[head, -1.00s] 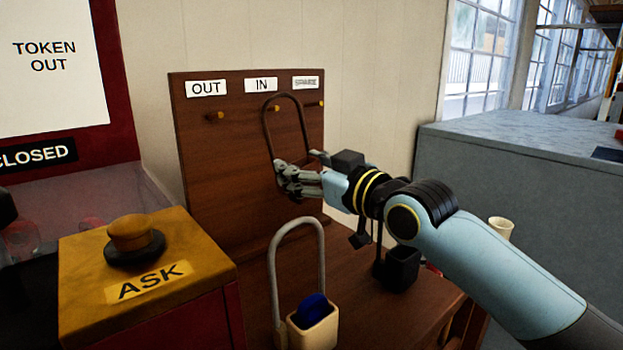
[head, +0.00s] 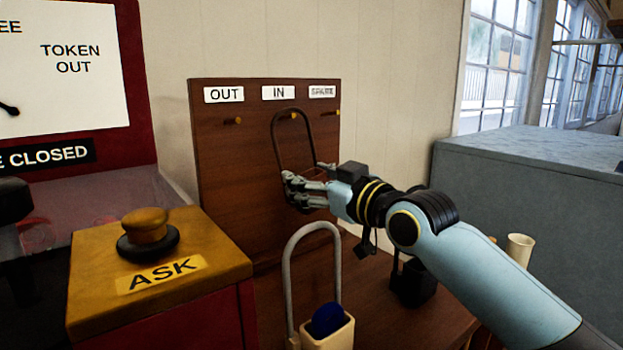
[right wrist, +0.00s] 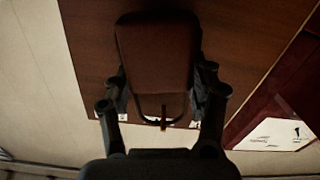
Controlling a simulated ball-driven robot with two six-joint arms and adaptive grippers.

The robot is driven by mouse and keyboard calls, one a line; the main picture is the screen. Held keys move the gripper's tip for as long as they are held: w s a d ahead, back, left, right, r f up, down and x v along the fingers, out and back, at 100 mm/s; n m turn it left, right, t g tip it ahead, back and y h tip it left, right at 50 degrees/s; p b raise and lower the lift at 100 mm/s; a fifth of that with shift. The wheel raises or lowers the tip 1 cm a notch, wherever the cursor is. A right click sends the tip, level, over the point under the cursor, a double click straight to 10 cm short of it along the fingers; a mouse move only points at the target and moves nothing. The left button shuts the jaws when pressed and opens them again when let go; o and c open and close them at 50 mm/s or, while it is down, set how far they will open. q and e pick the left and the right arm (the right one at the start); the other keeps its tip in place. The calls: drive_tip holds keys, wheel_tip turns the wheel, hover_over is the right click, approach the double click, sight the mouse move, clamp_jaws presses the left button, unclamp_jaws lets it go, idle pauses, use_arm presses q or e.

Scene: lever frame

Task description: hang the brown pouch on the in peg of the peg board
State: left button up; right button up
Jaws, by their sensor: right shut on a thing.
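My right gripper (head: 306,184) is shut on the brown pouch and holds it in front of the peg board (head: 222,175). In the head view the pouch's dark loop (head: 275,140) stands upright above the fingers, and its body blends with the board. In the right wrist view the pouch body (right wrist: 155,55) sits between the fingers (right wrist: 160,105). The in peg (head: 293,115) shows inside the loop, just under its top, below the IN label. I cannot tell whether the loop is around the peg or in front of it. My left gripper is not in view.
The out peg (head: 233,121) and spare peg (head: 338,113) are bare. A cream pouch (head: 338,335) with a pale loop and blue contents stands below my right arm. The yellow ASK box (head: 165,260) is at left. A cream cup (head: 519,248) stands at right.

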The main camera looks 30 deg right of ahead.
drive_tip(key=o, duration=1.4)
drive_tip(key=shift+o, duration=0.2)
wheel_tip(320, 180, up, 10)
